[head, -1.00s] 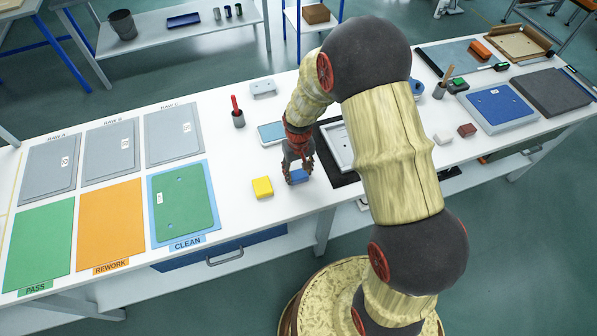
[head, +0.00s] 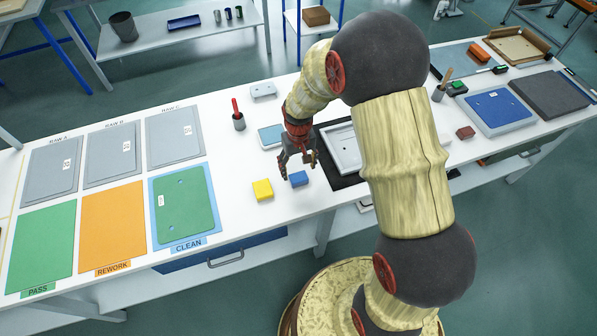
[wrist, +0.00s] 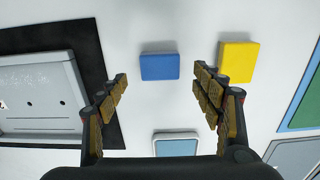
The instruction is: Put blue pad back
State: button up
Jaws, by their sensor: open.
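The blue pad (head: 299,179) lies flat on the white table, just right of a yellow pad (head: 262,190). My gripper (head: 298,166) is open and empty above and behind the blue pad. In the wrist view the blue pad (wrist: 160,66) shows ahead of the gap between my open fingers (wrist: 158,88), touching neither. The yellow pad (wrist: 237,62) lies to its right there, beyond the right finger.
A grey tray fixture (head: 342,150) on a black mat stands right of my gripper. A light-blue-topped block (head: 271,135) and a cup with a red tool (head: 238,122) are behind. The CLEAN mat (head: 210,232) with a green panel is to the left.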

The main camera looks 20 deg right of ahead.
notch_tip(320, 180, up, 8)
jog(key=p, duration=0.1)
notch_tip(320, 180, up, 16)
jog(key=t, duration=0.2)
send_over(299, 177)
jog(key=s, duration=0.7)
jog(key=s+r+t, duration=0.3)
jog(key=s+r, duration=0.6)
jog(key=s, duration=0.6)
jog(key=shift+r+t, duration=0.3)
jog(key=shift+r, duration=0.1)
jog(key=shift+w, duration=0.1)
jog(key=shift+f+b, duration=0.85)
jog(key=shift+f, duration=0.05)
jog(key=shift+c, duration=1)
